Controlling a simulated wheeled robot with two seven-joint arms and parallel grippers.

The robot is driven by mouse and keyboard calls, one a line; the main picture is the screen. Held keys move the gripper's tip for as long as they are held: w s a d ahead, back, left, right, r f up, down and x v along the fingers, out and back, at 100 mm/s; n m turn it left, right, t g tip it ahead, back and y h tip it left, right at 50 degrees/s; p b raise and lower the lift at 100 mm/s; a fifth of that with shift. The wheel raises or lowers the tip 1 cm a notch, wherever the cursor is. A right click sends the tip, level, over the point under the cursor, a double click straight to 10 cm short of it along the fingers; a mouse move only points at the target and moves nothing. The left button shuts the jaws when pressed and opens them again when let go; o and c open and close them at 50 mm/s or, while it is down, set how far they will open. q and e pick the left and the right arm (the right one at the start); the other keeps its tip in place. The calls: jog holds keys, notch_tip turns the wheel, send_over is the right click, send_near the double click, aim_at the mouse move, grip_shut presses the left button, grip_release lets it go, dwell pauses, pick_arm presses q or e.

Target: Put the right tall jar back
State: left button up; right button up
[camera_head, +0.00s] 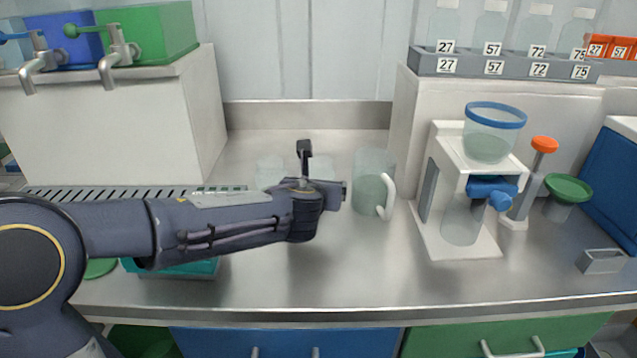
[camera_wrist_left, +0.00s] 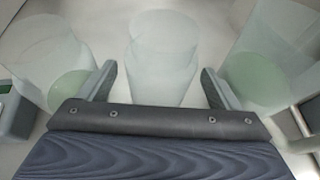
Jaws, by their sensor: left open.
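Three clear vessels stand in a row on the steel worktop. A clear jar (camera_head: 269,173) is on the left, another clear jar (camera_head: 322,165) is in the middle, partly hidden by my gripper, and a larger pitcher (camera_head: 374,165) with a white handle is on the right. I cannot tell for sure which is the right tall jar. My left gripper (camera_head: 323,172) is open at the middle jar. In the left wrist view, this jar (camera_wrist_left: 162,55) stands between and just beyond the open fingers (camera_wrist_left: 158,86), with gaps on both sides. My right gripper is not in view.
A white stand (camera_head: 436,205) with a blue-rimmed funnel vessel (camera_head: 494,130) and blue valve stands to the right. A slotted drain (camera_head: 130,193) lies left, below the taps. A teal tray (camera_head: 180,269) is under my arm. The front middle worktop is clear.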

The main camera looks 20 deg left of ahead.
pick_arm(q)
jog(key=p+v, duration=0.1)
jog(key=v, duration=0.9)
jog(key=shift+s+p, duration=0.15)
jog(key=shift+p, duration=0.25)
